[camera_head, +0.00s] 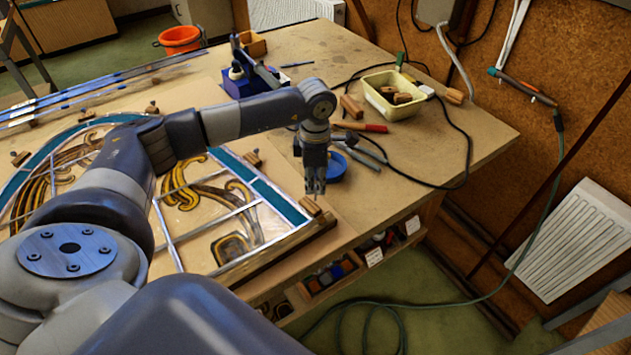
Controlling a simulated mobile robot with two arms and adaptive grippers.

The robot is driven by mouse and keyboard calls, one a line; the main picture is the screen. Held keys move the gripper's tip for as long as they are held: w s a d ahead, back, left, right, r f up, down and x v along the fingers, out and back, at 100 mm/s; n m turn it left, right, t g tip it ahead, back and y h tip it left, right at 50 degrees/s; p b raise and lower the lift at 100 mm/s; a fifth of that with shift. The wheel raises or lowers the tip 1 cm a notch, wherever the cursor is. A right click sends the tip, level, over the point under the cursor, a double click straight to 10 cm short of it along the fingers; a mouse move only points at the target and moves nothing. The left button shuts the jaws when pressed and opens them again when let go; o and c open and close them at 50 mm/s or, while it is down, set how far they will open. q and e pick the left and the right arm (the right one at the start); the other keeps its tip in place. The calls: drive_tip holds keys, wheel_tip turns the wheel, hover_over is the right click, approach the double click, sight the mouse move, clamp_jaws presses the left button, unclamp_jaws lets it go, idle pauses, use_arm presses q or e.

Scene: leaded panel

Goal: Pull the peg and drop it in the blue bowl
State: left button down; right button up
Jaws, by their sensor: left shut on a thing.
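My left gripper (316,188) reaches down over the right corner of the leaded panel (240,213). It is shut on a small wooden peg (310,206), which shows just below the fingertips at the panel's corner. Whether the peg still sits in the board I cannot tell. The blue bowl (338,169) stands on the table just behind and to the right of the gripper, partly hidden by it. My right gripper is not in view.
Other wooden pegs, such as one at the panel's edge (253,158), stand around the panel. A cream tub (394,94) with wooden blocks, a red-handled tool (362,127) and pliers (361,151) lie behind the bowl. The table's right part is mostly clear.

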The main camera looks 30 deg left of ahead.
sight(316, 185)
use_arm(q)
drive_tip(key=shift+r+p, duration=1.35)
drive_tip(key=shift+r, duration=1.2)
drive_tip(key=shift+w, duration=0.1)
drive_tip(key=shift+w+a+r, duration=0.1)
drive_tip(key=shift+w+r, duration=0.1)
drive_tip(key=shift+r, duration=0.05)
drive_tip(key=shift+w+a+r+b, duration=0.15)
drive_tip(key=shift+w+a+b, duration=0.55)
drive_tip(key=shift+w, duration=1.2)
drive_tip(key=shift+w+a+r+b, duration=0.15)
drive_tip(key=shift+w+a+b, duration=0.55)
drive_tip(key=shift+w, duration=1.15)
drive_tip(key=shift+w+a+r+b, duration=0.15)
drive_tip(key=shift+w+a+b, duration=0.55)
drive_tip(key=shift+w, duration=1.2)
drive_tip(key=shift+d+f, duration=0.1)
drive_tip(key=shift+d, duration=0.1)
